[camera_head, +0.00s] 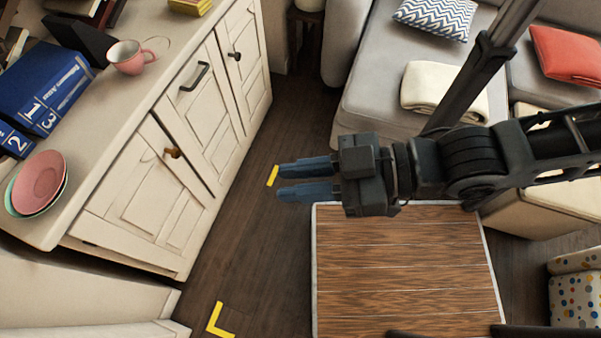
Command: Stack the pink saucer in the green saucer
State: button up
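The pink saucer (39,180) sits on the left end of the cream cabinet top, at the left edge of the picture. It lies inside the green saucer (64,189), whose rim shows as a thin pale green edge around the pink one. The two saucers look nested, with the pink one slightly off centre. My gripper (278,181) is well to the right of them, over the dark floor. Its two blue fingers point left, with a gap between them and nothing in it.
A pink cup (130,57) stands farther back on the cabinet top (118,105). Blue binders (52,88) lie behind the saucers. A wooden-topped table (405,265) stands below my arm. A grey sofa (370,85) is at the back. Open floor separates my gripper from the cabinet.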

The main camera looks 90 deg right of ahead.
jog(key=shift+s+r, duration=0.1)
jog(key=shift+c, duration=0.2)
grip_shut()
jog(key=shift+w+d+f+m+t+h+p, duration=0.25)
jog(key=shift+w+d+f+m+h, duration=1.15)
jog(key=shift+w+m, duration=3.95)
jog(key=shift+w+d+f+m+t+h+p, duration=0.1)
jog(key=shift+w+d+f+m+t+h, duration=0.4)
jog(key=shift+w+f+m, duration=4.9)
jog(key=shift+w+d+r+m+t+h+p, duration=0.25)
jog(key=shift+w+d+r+h, duration=0.85)
jog(key=shift+w, duration=9.25)
